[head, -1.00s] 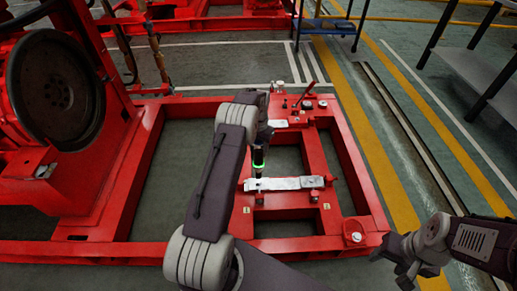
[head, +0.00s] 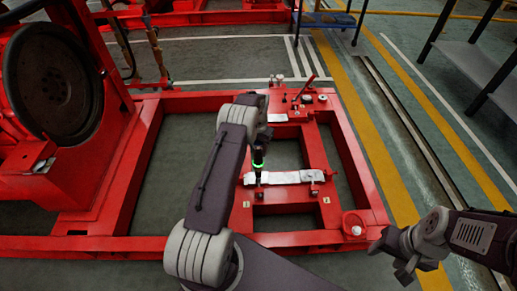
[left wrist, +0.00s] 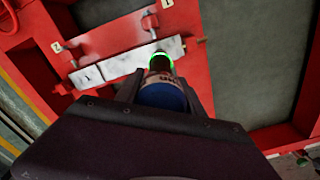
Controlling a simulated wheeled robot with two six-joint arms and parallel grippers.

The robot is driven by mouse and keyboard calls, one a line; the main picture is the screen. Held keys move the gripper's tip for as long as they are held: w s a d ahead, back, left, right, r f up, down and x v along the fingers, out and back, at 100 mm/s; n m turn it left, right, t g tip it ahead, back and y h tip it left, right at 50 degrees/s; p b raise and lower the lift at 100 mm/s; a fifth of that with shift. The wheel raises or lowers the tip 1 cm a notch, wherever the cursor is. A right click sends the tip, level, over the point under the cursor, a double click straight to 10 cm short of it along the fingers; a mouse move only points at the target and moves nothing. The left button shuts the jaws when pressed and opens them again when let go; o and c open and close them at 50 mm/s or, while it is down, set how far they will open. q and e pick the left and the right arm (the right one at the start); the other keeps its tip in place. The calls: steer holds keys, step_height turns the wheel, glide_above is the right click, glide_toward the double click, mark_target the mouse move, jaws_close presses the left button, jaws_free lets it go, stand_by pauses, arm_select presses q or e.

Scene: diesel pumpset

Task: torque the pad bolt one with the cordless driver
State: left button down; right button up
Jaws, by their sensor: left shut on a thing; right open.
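My left gripper (head: 262,138) is shut on the cordless driver (head: 258,158), a dark tool with a lit green ring. In the left wrist view the driver (left wrist: 163,95) shows its blue rear end between the fingers. It points down at the end of the pale metal pad (head: 290,178) that lies left in the head view. The pad also shows in the left wrist view (left wrist: 115,66). The driver hides its tip and any bolt under it, so I cannot tell whether they touch. My right gripper (head: 405,270) is open and empty at the lower right.
The pad lies on a red steel base frame (head: 350,160) with open gaps between its beams. Small parts and a red-handled tool (head: 305,88) stand on its far corner. A large dark flywheel (head: 45,90) is at left. A grey table (head: 485,65) stands at right.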

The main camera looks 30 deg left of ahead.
mark_target(258, 143)
arm_select(q)
steer(key=shift+r+p, duration=0.15)
steer(key=shift+p, duration=0.2)
steer(key=shift+f, duration=0.2)
stand_by(0.6)
steer(key=shift+f, duration=0.3)
steer(key=shift+r, duration=0.15)
stand_by(0.3)
steer(key=shift+f+b, duration=0.35)
steer(key=shift+f, duration=0.25)
stand_by(2.2)
steer(key=shift+r, duration=0.1)
stand_by(0.7)
steer(key=shift+r+p, duration=2.1)
steer(key=shift+r, duration=0.45)
